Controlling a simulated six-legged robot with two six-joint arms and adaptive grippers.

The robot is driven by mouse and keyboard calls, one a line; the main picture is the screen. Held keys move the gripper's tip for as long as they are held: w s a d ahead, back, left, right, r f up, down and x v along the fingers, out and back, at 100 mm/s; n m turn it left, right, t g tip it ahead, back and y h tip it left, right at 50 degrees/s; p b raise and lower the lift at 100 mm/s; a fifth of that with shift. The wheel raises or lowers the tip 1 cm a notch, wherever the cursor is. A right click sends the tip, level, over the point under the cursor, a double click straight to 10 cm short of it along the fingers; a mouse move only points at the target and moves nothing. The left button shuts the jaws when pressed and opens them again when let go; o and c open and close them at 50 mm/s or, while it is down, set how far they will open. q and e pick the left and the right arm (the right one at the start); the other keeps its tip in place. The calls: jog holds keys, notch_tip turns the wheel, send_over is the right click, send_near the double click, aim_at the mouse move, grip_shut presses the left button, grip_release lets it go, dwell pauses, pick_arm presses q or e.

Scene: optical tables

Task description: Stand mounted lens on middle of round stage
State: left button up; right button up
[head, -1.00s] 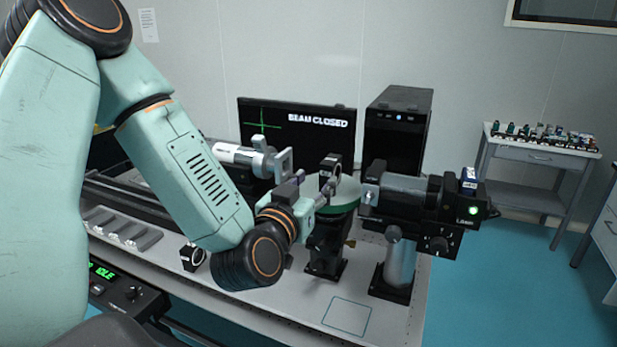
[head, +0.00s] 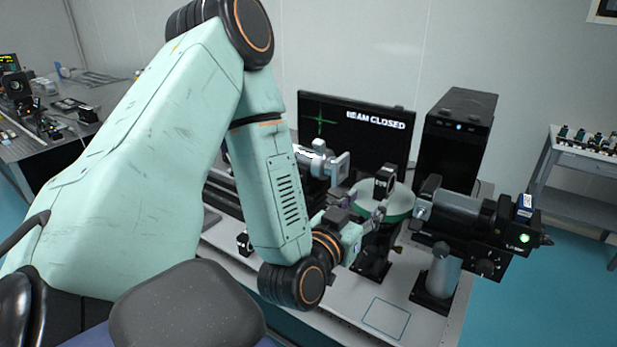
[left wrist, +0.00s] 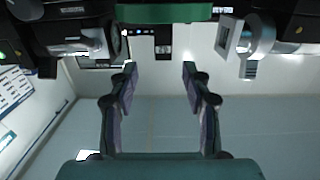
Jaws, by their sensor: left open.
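The mounted lens (head: 384,181), in a small black square mount, stands upright on the round green stage (head: 402,203), close to its middle as far as I can judge. In the left wrist view, which is upside down, the mounted lens (left wrist: 162,36) shows below the green stage edge (left wrist: 165,13). My left gripper (head: 366,206) is open and empty in front of the stage. In the left wrist view its two fingers (left wrist: 160,75) are spread, with the lens beyond the tips and apart from them. My right gripper is not in view.
A laser unit (head: 470,222) on a post stands right of the stage. A silver cylindrical instrument (head: 318,160) is at the left behind my arm. Another small black mount (head: 245,243) stands on the table. A monitor (head: 350,133) reads "BEAM CLOSED". A marked square (head: 386,319) is empty.

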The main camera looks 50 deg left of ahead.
pick_arm(q)
jog(key=s+d+f+m+g+h, duration=0.1)
jog(key=s+d+f+g, duration=0.25)
jog(key=f, duration=0.35)
jog(key=s+d+f+m+g+h, duration=0.1)
jog(key=s+d+f+g+h, duration=0.2)
jog(key=f, duration=0.4)
jog(key=s+d+f+g, duration=0.25)
jog(key=s+f, duration=0.25)
jog(key=f, duration=0.3)
jog(key=s+f+g, duration=0.3)
jog(key=s+g, duration=0.1)
jog(key=s, duration=0.4)
jog(key=s+d+f+g, duration=0.1)
jog(key=s+f+g, duration=0.3)
jog(key=s, duration=0.5)
jog(key=shift+f, duration=0.25)
jog(key=shift+d, duration=0.1)
